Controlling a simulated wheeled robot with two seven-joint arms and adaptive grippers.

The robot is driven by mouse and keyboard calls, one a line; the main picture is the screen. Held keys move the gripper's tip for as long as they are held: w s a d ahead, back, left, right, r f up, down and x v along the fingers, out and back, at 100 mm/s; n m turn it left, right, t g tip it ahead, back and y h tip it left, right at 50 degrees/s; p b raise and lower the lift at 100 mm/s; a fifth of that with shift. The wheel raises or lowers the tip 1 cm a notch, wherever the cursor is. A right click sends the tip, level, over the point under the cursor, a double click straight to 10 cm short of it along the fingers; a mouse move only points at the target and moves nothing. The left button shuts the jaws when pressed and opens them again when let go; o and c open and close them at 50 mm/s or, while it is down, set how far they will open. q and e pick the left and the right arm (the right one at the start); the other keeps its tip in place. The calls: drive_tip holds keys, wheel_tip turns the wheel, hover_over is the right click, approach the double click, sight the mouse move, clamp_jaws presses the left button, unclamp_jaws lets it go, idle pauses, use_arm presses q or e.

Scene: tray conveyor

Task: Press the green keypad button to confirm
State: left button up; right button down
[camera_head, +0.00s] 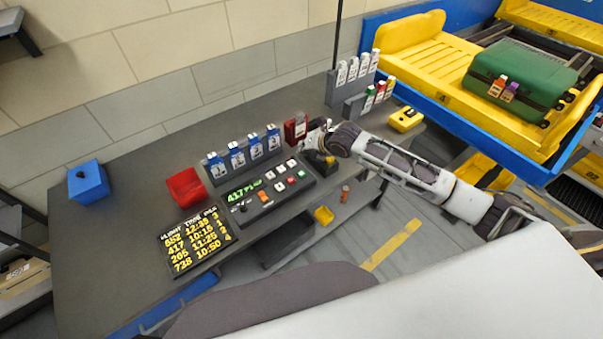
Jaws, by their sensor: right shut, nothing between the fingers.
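The keypad (258,205) is a dark console on the grey counter, with a lit green display (244,190) and several small white and coloured buttons. The green button (301,174) appears at the right end of the lower button row, beside a red button (291,180). My right gripper (322,161) is shut and empty. It is just right of the console's right end, close to the green button in the picture. I cannot tell its height above the counter. No finger visibly covers the green button. My left gripper is out of view.
Blue-and-white tags (255,147) stand behind the keypad, with a red card holder (295,129) beside them. A red bin (186,187), blue box (88,182) and flight board (197,243) lie left. A green suitcase (520,75) rests on the yellow tray at right.

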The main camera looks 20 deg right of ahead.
drive_tip(key=shift+w+r, duration=0.1)
idle(0.3)
drive_tip(key=b, duration=0.7)
hover_over(304, 172)
drive_tip(key=shift+f, duration=3.1)
drive_tip(key=shift+w+f+b, duration=0.1)
drive_tip(key=shift+f+b, duration=0.2)
drive_tip(key=shift+f, duration=1)
drive_tip(key=shift+f, duration=0.4)
drive_tip(key=shift+f, duration=0.5)
drive_tip(key=shift+r, duration=0.15)
drive_tip(key=shift+r+p, duration=0.75)
drive_tip(key=shift+p, duration=0.25)
